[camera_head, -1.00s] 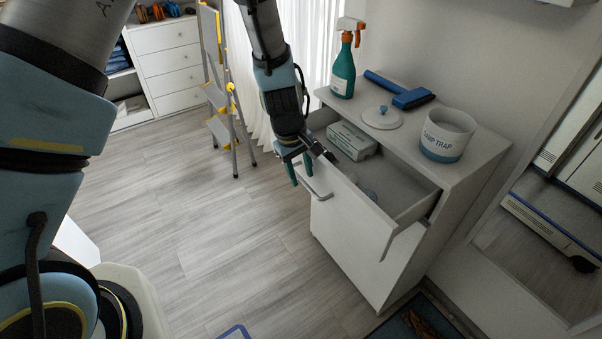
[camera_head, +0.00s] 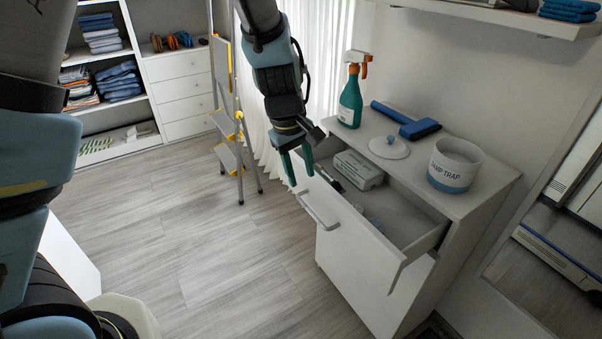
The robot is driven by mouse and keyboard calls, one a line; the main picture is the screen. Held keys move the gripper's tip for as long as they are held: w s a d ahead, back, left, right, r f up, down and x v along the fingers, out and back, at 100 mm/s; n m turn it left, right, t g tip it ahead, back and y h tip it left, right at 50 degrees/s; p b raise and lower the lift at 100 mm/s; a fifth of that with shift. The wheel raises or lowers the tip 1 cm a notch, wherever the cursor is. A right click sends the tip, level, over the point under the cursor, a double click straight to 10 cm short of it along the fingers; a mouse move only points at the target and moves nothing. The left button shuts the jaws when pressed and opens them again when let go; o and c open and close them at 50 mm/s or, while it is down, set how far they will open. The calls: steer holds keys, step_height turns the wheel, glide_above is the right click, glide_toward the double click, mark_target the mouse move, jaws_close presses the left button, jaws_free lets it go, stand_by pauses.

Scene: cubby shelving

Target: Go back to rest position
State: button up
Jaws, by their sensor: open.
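My gripper (camera_head: 297,166) hangs at the left front corner of the open drawer (camera_head: 402,215). Its two teal fingers are apart with nothing seen between them. It is near the drawer's long handle (camera_head: 320,208); I cannot tell whether it touches the drawer front. The white cabinet (camera_head: 365,281) stands against the wall with its top drawer pulled out. In the drawer lie a white-and-green box (camera_head: 358,170), a dark slim item and some small clear things.
On the cabinet top are a green spray bottle (camera_head: 350,102), a blue squeegee-like tool (camera_head: 405,121), a white lid (camera_head: 389,147) and a labelled pot (camera_head: 454,165). A stepladder (camera_head: 230,130) stands behind left. A wall shelf (camera_head: 500,17) juts out above. The floor at left is clear.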

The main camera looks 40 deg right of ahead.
steer(key=w+a+r, duration=0.2)
steer(key=w+a, duration=0.2)
steer(key=a, duration=0.5)
steer(key=w+a+r+t+y, duration=0.1)
steer(key=w+a+r, duration=0.15)
steer(key=a, duration=0.65)
steer(key=w+a+r, duration=0.1)
steer(key=w+a, duration=0.3)
steer(key=a, duration=0.5)
steer(key=s+a+r+y, duration=0.1)
steer(key=s+a, duration=0.1)
steer(key=a, duration=0.9)
steer(key=shift+s+a+r+t, duration=0.25)
steer(key=shift+a+r+t, duration=0.1)
steer(key=shift+r+t, duration=0.05)
